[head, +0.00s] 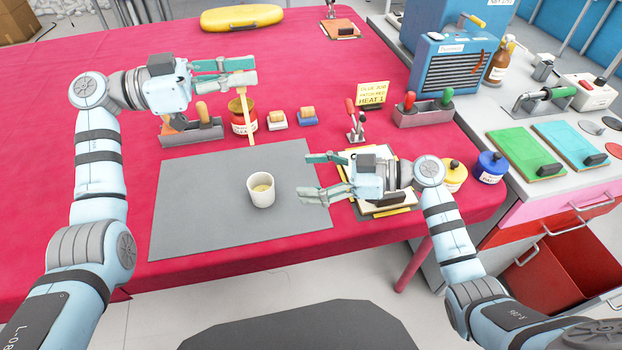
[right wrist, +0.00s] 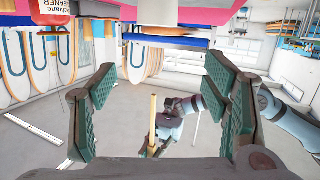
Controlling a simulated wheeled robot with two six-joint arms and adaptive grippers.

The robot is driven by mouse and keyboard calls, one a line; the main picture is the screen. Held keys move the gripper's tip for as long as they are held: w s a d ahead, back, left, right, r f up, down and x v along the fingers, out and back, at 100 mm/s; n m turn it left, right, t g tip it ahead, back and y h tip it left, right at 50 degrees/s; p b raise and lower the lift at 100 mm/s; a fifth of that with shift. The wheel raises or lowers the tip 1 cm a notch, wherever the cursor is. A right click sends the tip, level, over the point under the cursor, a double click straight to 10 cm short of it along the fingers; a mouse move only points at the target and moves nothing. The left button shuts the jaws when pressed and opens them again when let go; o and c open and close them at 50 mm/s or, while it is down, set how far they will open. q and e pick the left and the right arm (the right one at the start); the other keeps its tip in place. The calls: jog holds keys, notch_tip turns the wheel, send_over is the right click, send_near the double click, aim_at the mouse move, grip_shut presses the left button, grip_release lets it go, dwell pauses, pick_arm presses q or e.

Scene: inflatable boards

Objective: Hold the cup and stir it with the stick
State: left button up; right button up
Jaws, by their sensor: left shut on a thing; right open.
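A small white cup (head: 261,194) with a pale yellow filling stands upright on the grey mat (head: 190,215). My left gripper (head: 240,80) is shut on a thin wooden stick (head: 247,115). It holds the stick upright above the back of the mat, behind the cup and apart from it. The stick also shows in the right wrist view (right wrist: 153,122). My right gripper (head: 318,176) is open and empty, to the right of the cup, with its fingers towards the cup and not touching it.
Pads (head: 385,208) lie under my right gripper. Yellow (head: 454,178) and blue (head: 490,168) jars stand further right. The mat's left side is clear.

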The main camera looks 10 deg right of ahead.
aim_at(272, 184)
pick_arm(q)
jog(key=shift+d, duration=0.1)
pick_arm(e)
jog(key=shift+w+a+f+m+h, duration=0.2)
jog(key=shift+a+f+h, duration=0.1)
jog(key=shift+f, duration=0.2)
jog(key=shift+w+a+f+m+h, duration=0.2)
jog(key=shift+f+h, duration=0.1)
jog(key=shift+f, duration=0.2)
jog(key=x, duration=1.1)
jog(key=shift+a+f, duration=0.1)
jog(key=shift+f, duration=0.1)
